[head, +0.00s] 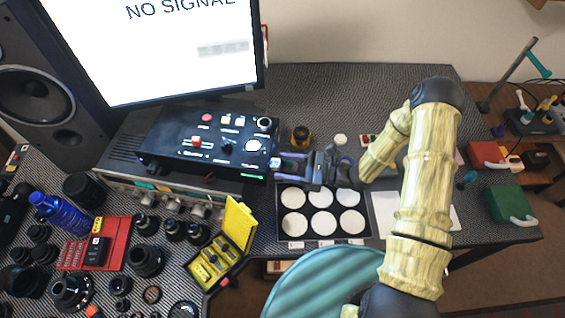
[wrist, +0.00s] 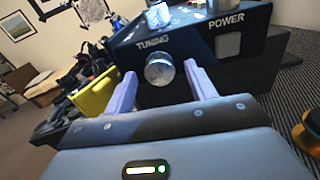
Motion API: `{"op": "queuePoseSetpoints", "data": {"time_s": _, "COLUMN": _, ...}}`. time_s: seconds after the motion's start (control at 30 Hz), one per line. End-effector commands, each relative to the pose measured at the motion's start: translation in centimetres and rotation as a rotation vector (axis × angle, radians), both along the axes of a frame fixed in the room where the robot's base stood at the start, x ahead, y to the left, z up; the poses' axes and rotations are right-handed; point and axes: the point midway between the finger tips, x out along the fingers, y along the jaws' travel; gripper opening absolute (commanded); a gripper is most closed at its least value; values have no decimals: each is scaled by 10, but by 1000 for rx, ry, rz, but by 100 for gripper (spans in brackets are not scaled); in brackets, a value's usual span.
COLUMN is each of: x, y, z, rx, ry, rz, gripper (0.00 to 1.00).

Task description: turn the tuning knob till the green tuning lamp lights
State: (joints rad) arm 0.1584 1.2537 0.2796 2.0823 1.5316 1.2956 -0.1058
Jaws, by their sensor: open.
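The black control box (head: 175,140) stands on a grey unit at the left of the bench. Its side facing my gripper carries the silver tuning knob (wrist: 159,69), under the word TUNING in the wrist view. My gripper (wrist: 162,85) is open, with one pale finger on each side of the knob. Contact with the knob cannot be made out. In the head view my gripper (head: 282,162) is at the box's right side.
A monitor (head: 165,45) reading NO SIGNAL stands behind the box. A black tray (head: 322,236) of white discs lies below my gripper. A yellow case (head: 238,222), red tray (head: 75,256) and several lens parts crowd the left. The bench behind my gripper is mostly clear.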

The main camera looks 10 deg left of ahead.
Motion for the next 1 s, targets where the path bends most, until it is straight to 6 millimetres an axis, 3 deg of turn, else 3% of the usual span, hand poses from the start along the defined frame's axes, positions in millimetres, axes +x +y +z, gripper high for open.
{"op": "queuePoseSetpoints", "data": {"time_s": 0.13, "x": 0, "y": 11, "z": 0, "rx": -1, "ry": 1, "rz": 0, "gripper": 56}}
{"op": "queuePoseSetpoints", "data": {"time_s": 0.4, "x": 0, "y": 12, "z": 0, "rx": -1, "ry": 0, "rz": -1, "gripper": 56}}
{"op": "queuePoseSetpoints", "data": {"time_s": 0.63, "x": 0, "y": 12, "z": 0, "rx": -1, "ry": 0, "rz": -1, "gripper": 13}}
{"op": "queuePoseSetpoints", "data": {"time_s": 1.0, "x": 0, "y": 12, "z": 0, "rx": -2, "ry": 41, "rz": -2, "gripper": 11}}
